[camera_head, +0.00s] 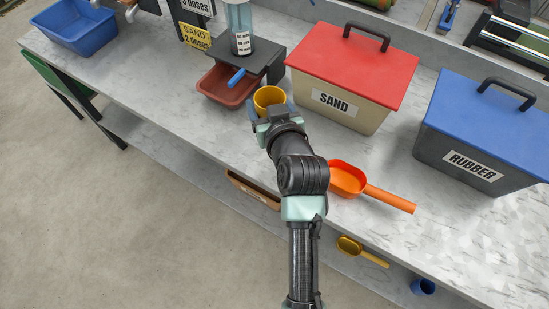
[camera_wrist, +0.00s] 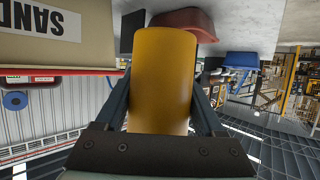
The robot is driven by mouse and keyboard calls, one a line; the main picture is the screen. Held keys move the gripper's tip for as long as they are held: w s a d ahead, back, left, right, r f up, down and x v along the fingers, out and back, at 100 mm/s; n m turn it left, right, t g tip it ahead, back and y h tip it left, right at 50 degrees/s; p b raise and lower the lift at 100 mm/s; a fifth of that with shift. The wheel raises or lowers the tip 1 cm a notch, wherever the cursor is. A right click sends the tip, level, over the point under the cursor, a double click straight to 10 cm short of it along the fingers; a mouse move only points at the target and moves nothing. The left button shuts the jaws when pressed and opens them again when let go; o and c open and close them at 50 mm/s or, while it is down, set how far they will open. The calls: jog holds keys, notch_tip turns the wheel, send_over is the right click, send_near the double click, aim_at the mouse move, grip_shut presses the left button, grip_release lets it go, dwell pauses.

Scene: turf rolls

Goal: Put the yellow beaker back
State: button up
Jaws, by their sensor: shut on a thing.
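The yellow beaker (camera_head: 268,98) is in my gripper (camera_head: 270,108), over the marble worktop in front of the dispenser and left of the sand box. In the wrist view the yellow beaker (camera_wrist: 163,80) fills the middle, with a finger of my gripper (camera_wrist: 163,95) on each side of it. The gripper is shut on the beaker. In the head view the beaker's open top shows, and its lower part is hidden by my gripper. I cannot tell whether its base touches the worktop.
The sand box (camera_head: 345,75) with a red lid stands close right. The rubber box (camera_head: 480,145) with a blue lid stands farther right. An orange scoop (camera_head: 347,179) lies right of my arm. A red-brown tray (camera_head: 226,86) sits under the dispenser (camera_head: 240,48). Marble worktop (camera_head: 150,95) is clear to the left.

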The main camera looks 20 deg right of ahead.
jog(key=f, duration=0.3)
jog(key=f+b, duration=0.1)
jog(key=f, duration=0.2)
jog(key=d+f, duration=0.1)
jog(key=f, duration=0.2)
jog(key=shift+w+f, duration=0.25)
jog(key=shift+f, duration=0.05)
jog(key=shift+f+b, duration=0.1)
jog(key=shift+b, duration=0.25)
jog(key=o, duration=1.4)
jog(key=shift+f, duration=0.1)
jog(key=shift+o, duration=0.2)
